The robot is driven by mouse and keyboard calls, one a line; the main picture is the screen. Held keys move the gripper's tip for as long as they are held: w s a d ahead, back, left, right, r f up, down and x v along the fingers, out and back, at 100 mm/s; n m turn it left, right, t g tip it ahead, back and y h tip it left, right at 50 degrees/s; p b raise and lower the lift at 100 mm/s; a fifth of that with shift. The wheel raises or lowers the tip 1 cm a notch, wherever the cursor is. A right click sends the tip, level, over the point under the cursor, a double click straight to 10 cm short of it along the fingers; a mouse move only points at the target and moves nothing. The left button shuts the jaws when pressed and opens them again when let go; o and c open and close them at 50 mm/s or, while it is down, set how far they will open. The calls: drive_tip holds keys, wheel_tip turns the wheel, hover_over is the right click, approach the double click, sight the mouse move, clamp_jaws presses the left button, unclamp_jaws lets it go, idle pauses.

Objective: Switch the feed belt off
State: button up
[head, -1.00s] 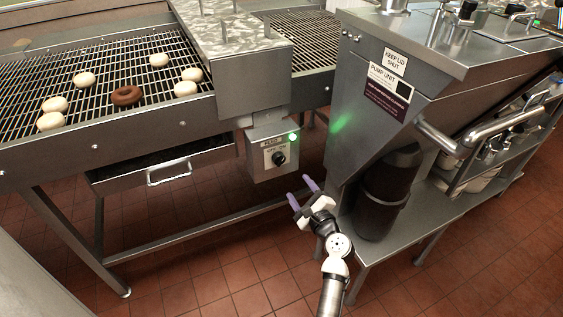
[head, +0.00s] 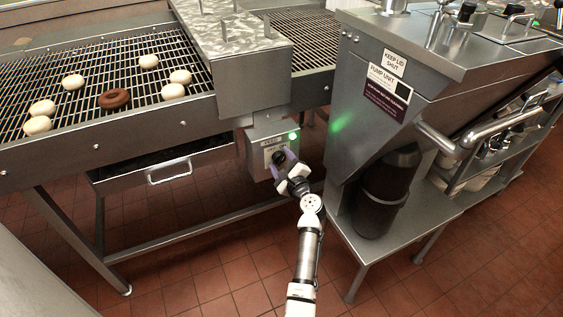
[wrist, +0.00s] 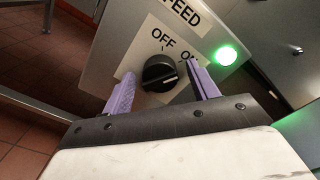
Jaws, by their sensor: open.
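The feed switch box (head: 259,135) hangs under the conveyor, below the metal hood. In the wrist view its plate reads FEED (wrist: 181,12), with OFF and ON marks above a round black knob (wrist: 159,73). The knob's pale pointer line is turned to the right, on the ON side. A green lamp (wrist: 227,55) beside the label is lit. My gripper (head: 283,160) is at the box; in the wrist view its purple fingers (wrist: 160,86) are open, one on each side of the knob. Contact with the knob cannot be told.
The steel pump unit (head: 400,90) and a dark canister (head: 385,195) stand right of my arm. A drawer with a handle (head: 169,172) is to the left.

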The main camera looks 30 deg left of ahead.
drive_tip(key=c, duration=0.9)
drive_tip(key=shift+f+n+b, duration=0.1)
drive_tip(key=shift+n+b, duration=0.2)
drive_tip(key=shift+b, duration=0.05)
drive_tip(key=shift+d+f+n+b, duration=0.1)
drive_tip(key=shift+f+n+b, duration=0.05)
drive_tip(key=shift+n+b, duration=0.8)
drive_tip(key=n+b, duration=0.7)
drive_tip(key=n, duration=0.1)
drive_tip(key=shift+b, duration=0.3)
drive_tip(key=shift+n+b, duration=0.55)
drive_tip(key=shift+n, duration=0.2)
drive_tip(key=shift+r, duration=0.25)
